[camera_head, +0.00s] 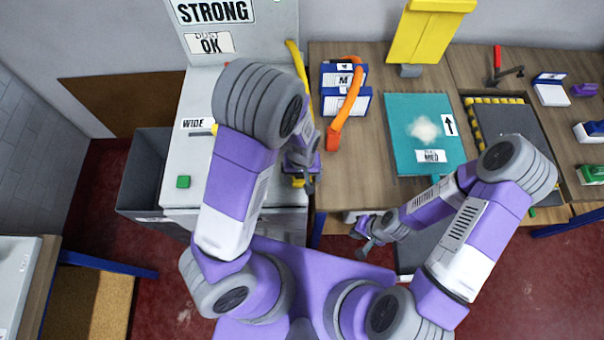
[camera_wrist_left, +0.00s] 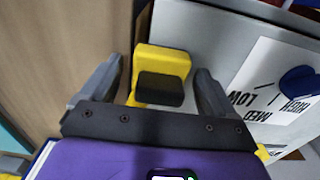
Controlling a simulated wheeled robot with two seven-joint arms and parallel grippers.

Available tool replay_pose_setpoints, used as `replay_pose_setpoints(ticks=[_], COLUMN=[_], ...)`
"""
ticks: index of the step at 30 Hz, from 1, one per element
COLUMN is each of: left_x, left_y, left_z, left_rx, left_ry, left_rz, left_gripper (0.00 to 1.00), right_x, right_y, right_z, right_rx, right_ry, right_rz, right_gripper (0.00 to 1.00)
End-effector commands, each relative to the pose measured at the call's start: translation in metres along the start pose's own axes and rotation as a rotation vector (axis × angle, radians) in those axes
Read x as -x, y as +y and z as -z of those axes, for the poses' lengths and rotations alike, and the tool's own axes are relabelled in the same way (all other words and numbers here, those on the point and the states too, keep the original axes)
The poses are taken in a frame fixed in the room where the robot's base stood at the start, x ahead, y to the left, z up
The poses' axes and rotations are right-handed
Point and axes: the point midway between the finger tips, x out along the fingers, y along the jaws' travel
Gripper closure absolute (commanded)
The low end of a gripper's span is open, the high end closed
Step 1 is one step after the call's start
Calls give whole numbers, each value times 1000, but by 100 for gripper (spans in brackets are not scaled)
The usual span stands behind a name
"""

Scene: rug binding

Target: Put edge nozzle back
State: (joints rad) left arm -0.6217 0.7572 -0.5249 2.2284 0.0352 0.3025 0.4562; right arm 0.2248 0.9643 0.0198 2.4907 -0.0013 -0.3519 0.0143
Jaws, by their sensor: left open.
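In the left wrist view a yellow piece with a black block on its face (camera_wrist_left: 163,65) lies between the fingers of my left gripper (camera_wrist_left: 157,75). The fingers are open, with a gap on each side of it. I cannot tell for sure whether it is the edge nozzle. In the head view my left gripper (camera_head: 303,178) is at the right side of the white cabinet, with some yellow (camera_head: 296,181) showing beside it; the arm hides part. My right gripper (camera_head: 366,238) is in front of the workbench, apart from any object; its finger gap is unclear.
The white cabinet (camera_head: 182,150) bears a green button (camera_head: 183,182) and a WIDE label. The workbench (camera_head: 350,175) holds blue-and-white boxes (camera_head: 346,102), an orange curved tool (camera_head: 346,115) and a teal mat (camera_head: 405,120). A dial panel with a blue knob (camera_wrist_left: 299,80) is at right in the wrist view.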

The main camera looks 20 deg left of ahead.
Motion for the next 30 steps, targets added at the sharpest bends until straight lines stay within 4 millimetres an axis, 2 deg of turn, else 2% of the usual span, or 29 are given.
replay_pose_setpoints(ticks=[5,8,15,21,25,30], left_x=[9,26,80,112,122,124], left_y=[1,1,1,1,0,0], left_z=[0,1,1,0,0,0], left_rx=[-1,-1,-1,-1,0,0], left_ry=[3,4,4,2,1,0], left_rz=[-2,-4,-5,-3,-1,0], left_gripper=[11,11,11,11,11,11], right_x=[4,8,20,26,28,28], right_y=[-2,-3,-8,-10,-10,-10], right_z=[0,0,-1,-1,-1,-1], right_rx=[0,0,0,0,0,0], right_ry=[0,0,0,0,0,0], right_rz=[0,0,0,0,0,0], right_gripper=[100,100,100,100,100,100])
